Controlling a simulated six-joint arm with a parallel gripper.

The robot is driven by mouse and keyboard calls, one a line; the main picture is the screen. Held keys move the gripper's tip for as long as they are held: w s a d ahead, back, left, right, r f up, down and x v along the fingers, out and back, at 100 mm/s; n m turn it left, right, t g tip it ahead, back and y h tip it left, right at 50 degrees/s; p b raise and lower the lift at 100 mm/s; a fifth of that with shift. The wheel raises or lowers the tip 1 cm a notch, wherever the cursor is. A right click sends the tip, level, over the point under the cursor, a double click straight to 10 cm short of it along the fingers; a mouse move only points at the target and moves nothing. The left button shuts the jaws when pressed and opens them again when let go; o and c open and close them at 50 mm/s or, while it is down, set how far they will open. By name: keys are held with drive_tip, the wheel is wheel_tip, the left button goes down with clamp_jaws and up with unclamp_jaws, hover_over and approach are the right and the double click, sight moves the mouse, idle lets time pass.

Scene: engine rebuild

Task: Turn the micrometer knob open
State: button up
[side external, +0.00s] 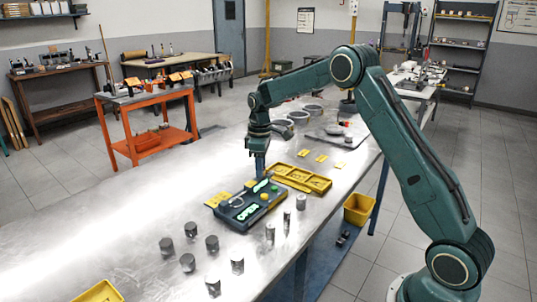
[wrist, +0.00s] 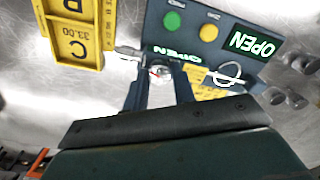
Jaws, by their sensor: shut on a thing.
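The micrometer station is a dark blue box (side external: 236,217) on the metal table, with a green and a yellow button and a lit screen reading OPEN (wrist: 252,43). A silver C-shaped micrometer frame (wrist: 228,74) shows at its edge in the wrist view. My gripper (side external: 260,174) points straight down at the far end of the station. In the wrist view my two fingers are shut on a small silver knob (wrist: 160,72), which they partly hide. A second green OPEN label shows just beyond the fingertips.
A yellow sectioned tray (side external: 287,184) lies close beside the station, and its lettered end (wrist: 77,58) shows in the wrist view. Several grey metal cylinders (side external: 212,243) stand nearer the camera. Yellow cards lie around.

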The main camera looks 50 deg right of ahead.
drive_tip(key=m, duration=2)
drive_tip(key=shift+m, duration=0.3)
drive_tip(key=o, duration=1)
drive_tip(key=shift+r, duration=0.15)
